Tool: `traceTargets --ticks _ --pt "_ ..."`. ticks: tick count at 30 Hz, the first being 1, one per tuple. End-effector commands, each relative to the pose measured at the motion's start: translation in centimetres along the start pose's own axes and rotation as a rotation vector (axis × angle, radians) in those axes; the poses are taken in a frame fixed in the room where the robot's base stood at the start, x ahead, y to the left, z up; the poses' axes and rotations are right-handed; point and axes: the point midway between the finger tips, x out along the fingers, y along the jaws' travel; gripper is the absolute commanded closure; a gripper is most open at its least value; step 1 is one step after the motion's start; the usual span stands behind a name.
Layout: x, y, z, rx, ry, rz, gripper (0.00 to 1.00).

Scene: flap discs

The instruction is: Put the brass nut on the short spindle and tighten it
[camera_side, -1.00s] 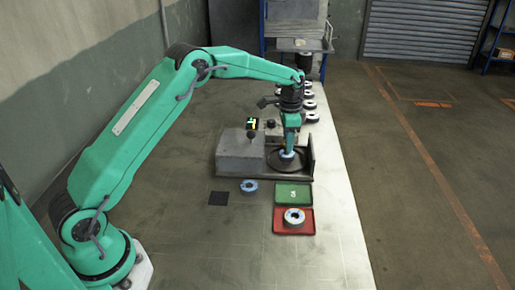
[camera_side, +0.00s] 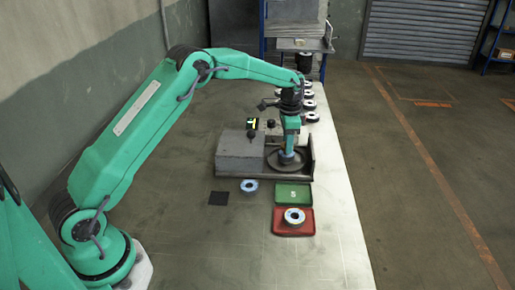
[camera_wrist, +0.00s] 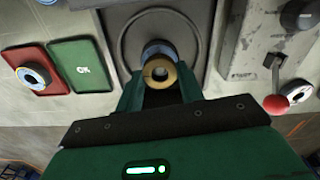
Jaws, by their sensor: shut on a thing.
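My gripper (camera_wrist: 160,84) is shut on the brass nut (camera_wrist: 159,70), a gold ring with a dark hole between the green fingertips in the wrist view. Just behind the nut, a blue-grey round piece (camera_wrist: 157,47) shows at the middle of a dark round plate (camera_wrist: 137,33). In the side view my gripper (camera_side: 287,150) points down over that plate (camera_side: 270,162), in the grey machine. The short spindle is hidden by the nut and fingers. I cannot tell whether the nut is on its thread.
A flap disc (camera_side: 294,216) lies in the red tray (camera_side: 279,229), beside the green tray (camera_side: 307,194). A red-knobbed lever (camera_wrist: 275,103) stands right of the plate. More discs line the back.

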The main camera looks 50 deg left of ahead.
Motion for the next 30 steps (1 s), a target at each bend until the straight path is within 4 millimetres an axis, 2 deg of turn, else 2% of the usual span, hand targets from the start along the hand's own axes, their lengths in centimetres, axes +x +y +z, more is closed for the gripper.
traceTargets --ticks 30 --pt "1.8 0.0 0.0 0.000 0.000 0.000 0.88"
